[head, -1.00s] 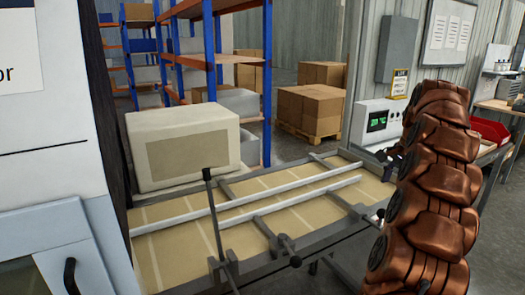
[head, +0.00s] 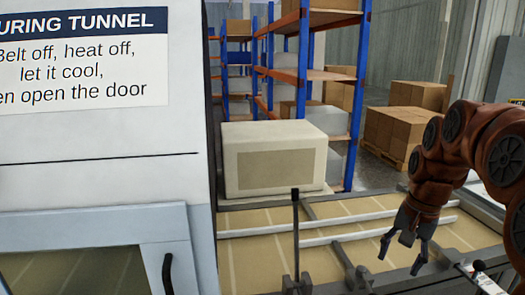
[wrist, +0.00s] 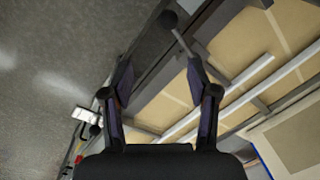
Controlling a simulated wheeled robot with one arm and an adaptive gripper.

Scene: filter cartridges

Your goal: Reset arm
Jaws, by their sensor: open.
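My gripper (head: 402,253) hangs from my copper-coloured arm at the right of the head view, pointing down over the conveyor (head: 262,218) with its rails. Its two dark fingers are spread apart with nothing between them. In the wrist view the open fingers (wrist: 160,75) frame the grey floor and the conveyor's edge. I cannot tell how high the gripper is above the conveyor bed.
A white cabinet (head: 100,190) with a curing tunnel sign (head: 85,57) and a handled door fills the left. A beige block-shaped box (head: 275,160) stands behind the conveyor. A dark upright post (head: 296,235) rises at the front. Shelving (head: 362,80) and cartons (head: 395,130) stand behind.

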